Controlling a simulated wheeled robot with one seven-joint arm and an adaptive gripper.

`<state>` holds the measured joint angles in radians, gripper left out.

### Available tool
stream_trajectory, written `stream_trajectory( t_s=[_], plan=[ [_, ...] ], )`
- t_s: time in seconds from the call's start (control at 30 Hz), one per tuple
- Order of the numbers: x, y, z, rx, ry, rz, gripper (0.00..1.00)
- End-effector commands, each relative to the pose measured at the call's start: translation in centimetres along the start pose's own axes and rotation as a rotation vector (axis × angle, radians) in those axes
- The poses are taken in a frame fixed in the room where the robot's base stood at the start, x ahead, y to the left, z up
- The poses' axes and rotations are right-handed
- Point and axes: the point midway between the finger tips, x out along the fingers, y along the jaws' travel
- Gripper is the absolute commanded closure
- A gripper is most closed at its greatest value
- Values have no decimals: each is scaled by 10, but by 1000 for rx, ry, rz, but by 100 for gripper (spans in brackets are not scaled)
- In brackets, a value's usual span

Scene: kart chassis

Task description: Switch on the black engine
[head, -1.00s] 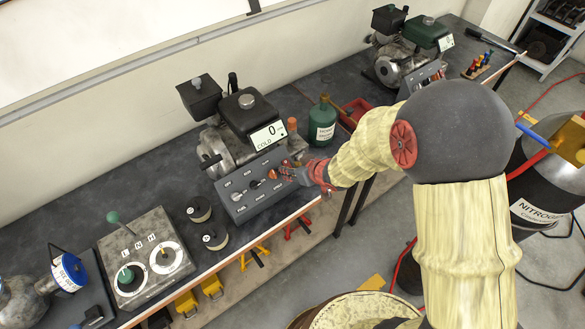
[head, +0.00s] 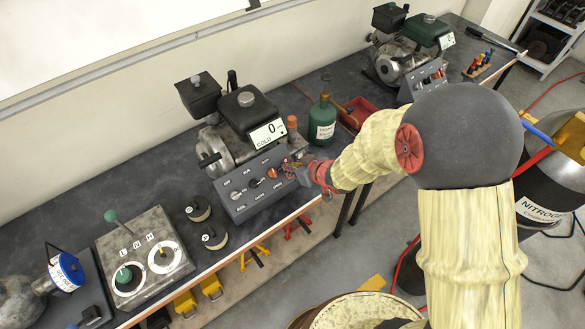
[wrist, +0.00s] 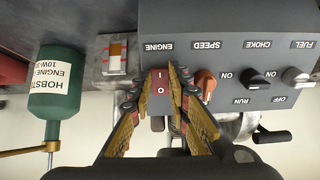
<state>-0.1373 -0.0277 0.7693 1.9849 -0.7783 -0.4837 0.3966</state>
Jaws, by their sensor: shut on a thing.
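The black engine (head: 247,112) stands on the bench in the head view, with a black tank and a display reading 0 and COLD. Its grey control panel (head: 240,208) is in front of it. The panel fills the upper right of the wrist view (wrist: 230,70), upside down, with labels ENGINE, SPEED, CHOKE and FUEL. My gripper (head: 292,172) is at the panel's right end. In the wrist view my gripper (wrist: 160,88) has its fingers on both sides of the red I/O rocker switch (wrist: 161,80) under ENGINE, shut on it. The switch's lower part is partly hidden.
An orange speed knob (wrist: 206,84) is close beside the fingers, and a black choke knob (wrist: 257,79) is farther right. A green oil bottle (head: 322,122) stands right of the engine. A second engine with a green tank (head: 426,32) is at the back.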

Motion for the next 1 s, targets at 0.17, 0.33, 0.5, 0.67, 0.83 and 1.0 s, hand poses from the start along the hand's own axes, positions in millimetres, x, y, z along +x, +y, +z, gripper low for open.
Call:
stream_trajectory(
  t_s=[0.17, 0.33, 0.5, 0.67, 0.83, 1.0],
  plan=[
    [3, 0, 5, 0, 62, 1, 100],
    [2, 0, 3, 0, 88, 2, 100],
    [1, 0, 3, 0, 88, 2, 100],
    [1, 0, 3, 0, 88, 2, 79],
    [1, 0, 3, 0, 88, 2, 69],
    [1, 0, 3, 0, 87, 2, 64]
  ],
)
